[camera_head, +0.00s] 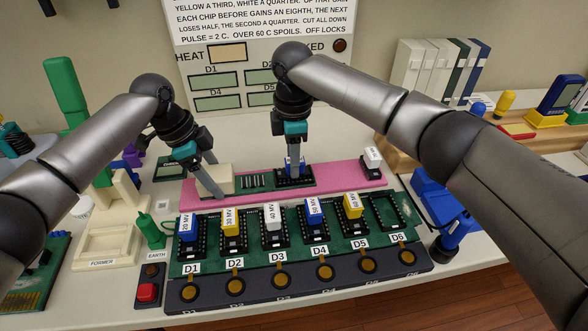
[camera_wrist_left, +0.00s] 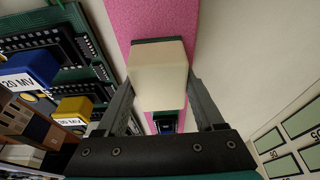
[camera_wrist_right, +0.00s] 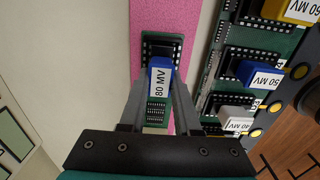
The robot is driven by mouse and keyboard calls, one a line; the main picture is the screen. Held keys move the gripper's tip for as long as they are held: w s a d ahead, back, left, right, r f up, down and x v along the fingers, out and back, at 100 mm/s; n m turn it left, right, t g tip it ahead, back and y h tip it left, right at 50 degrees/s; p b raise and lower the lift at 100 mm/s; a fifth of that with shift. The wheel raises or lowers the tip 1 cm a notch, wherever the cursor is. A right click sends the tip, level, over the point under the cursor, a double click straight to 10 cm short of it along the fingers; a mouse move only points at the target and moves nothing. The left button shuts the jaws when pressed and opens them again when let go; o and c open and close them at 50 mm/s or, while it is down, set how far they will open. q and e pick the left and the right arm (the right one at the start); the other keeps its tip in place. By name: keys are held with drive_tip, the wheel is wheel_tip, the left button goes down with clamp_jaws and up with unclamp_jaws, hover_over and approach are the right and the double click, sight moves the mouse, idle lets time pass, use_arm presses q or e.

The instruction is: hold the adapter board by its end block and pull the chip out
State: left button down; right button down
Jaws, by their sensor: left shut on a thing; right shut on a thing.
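The adapter board (camera_head: 262,181) is a green strip lying on a long pink mat (camera_head: 340,196). Its cream end block (camera_head: 216,178) is at its left end. My left gripper (camera_head: 205,182) is shut on this block, which fills the space between its fingers in the left wrist view (camera_wrist_left: 158,75). The blue and white chip (camera_wrist_right: 160,84), marked 80 MV, is at the board's black socket (camera_wrist_right: 162,48). My right gripper (camera_head: 294,165) is shut on the chip from above. I cannot tell whether the chip's pins are clear of the socket.
In front stands a rack (camera_head: 300,274) with sockets D1 to D6; several hold chips and D6 looks empty. Another white chip (camera_head: 372,158) stands at the mat's right end. A sign panel (camera_head: 262,60) rises behind. A blue tool (camera_head: 440,205) is at right.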

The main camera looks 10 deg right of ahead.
use_arm(q)
drive_tip(key=shift+s+a+f, duration=0.15)
drive_tip(key=shift+f, duration=0.2)
use_arm(e)
drive_tip(key=shift+r, duration=1)
drive_tip(key=shift+r, duration=1.85)
drive_tip(key=shift+r, duration=1.05)
use_arm(q)
drive_tip(key=shift+c, duration=1.6)
unclamp_jaws()
drive_tip(key=o, duration=0.3)
drive_tip(key=shift+r, duration=0.15)
drive_tip(key=shift+r, duration=0.1)
drive_tip(key=shift+v, duration=3.75)
